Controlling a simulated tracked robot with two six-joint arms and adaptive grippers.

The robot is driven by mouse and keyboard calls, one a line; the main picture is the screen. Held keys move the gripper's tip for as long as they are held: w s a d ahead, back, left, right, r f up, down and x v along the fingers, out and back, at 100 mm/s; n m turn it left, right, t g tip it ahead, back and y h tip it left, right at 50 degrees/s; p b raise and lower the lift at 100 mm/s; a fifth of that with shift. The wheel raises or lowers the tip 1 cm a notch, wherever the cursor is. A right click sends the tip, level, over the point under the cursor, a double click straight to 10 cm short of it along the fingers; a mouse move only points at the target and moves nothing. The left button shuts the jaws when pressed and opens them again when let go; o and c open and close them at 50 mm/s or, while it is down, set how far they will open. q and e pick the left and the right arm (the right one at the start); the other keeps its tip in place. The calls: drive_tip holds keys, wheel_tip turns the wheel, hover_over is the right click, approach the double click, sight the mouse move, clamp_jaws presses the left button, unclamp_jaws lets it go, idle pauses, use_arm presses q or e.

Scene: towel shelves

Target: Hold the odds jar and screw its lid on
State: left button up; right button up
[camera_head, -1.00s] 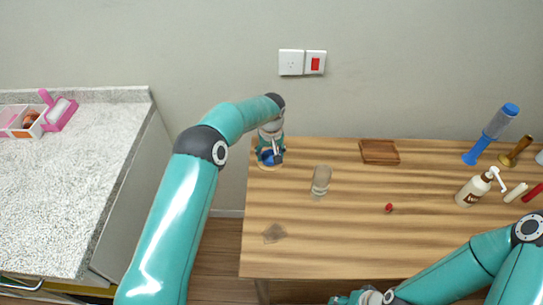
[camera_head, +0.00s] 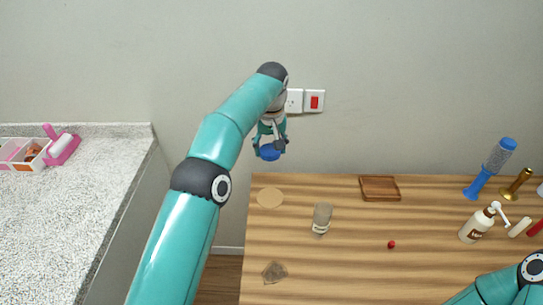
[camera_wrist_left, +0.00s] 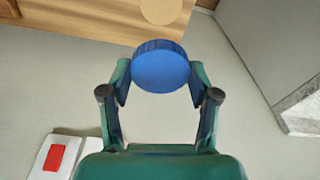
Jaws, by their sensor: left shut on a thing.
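My left gripper (camera_head: 269,147) is shut on a round blue lid (camera_head: 269,153) and holds it in the air above the table's back left corner. In the left wrist view the lid (camera_wrist_left: 161,66) sits between the two fingers of the left gripper (camera_wrist_left: 160,82). The jar (camera_head: 321,217), clear with a greyish-beige look, stands on the wooden table, right of and below the lid in the head view. Nothing touches the jar. My right gripper is out of view; only a part of my right arm shows at the lower right.
A round tan coaster (camera_head: 270,198) lies bare at the table's (camera_head: 350,265) back left. A grey patch (camera_head: 274,272) lies front left.

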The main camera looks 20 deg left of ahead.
use_arm(q)
drive_tip(key=shift+r, duration=0.2)
drive_tip(key=shift+f, duration=0.1)
drive_tip(key=shift+s+a+f, duration=0.15)
drive_tip(key=shift+f, duration=0.25)
drive_tip(key=s+f+m, duration=0.1)
drive_tip(key=s+f, duration=0.3)
drive_tip(key=s, duration=0.1)
drive_tip(key=s+f+m, duration=0.2)
drive_tip(key=s+f, duration=0.2)
drive_tip(key=s, duration=0.2)
drive_tip(key=s+f+m, duration=0.2)
drive_tip(key=s+f, duration=0.3)
drive_tip(key=shift+s+f+h, duration=0.1)
drive_tip(key=shift+s+h, duration=0.05)
drive_tip(key=shift+h, duration=0.15)
drive_tip(key=shift+s+f, duration=0.1)
drive_tip(key=shift+s, duration=0.1)
drive_tip(key=shift+s, duration=0.1)
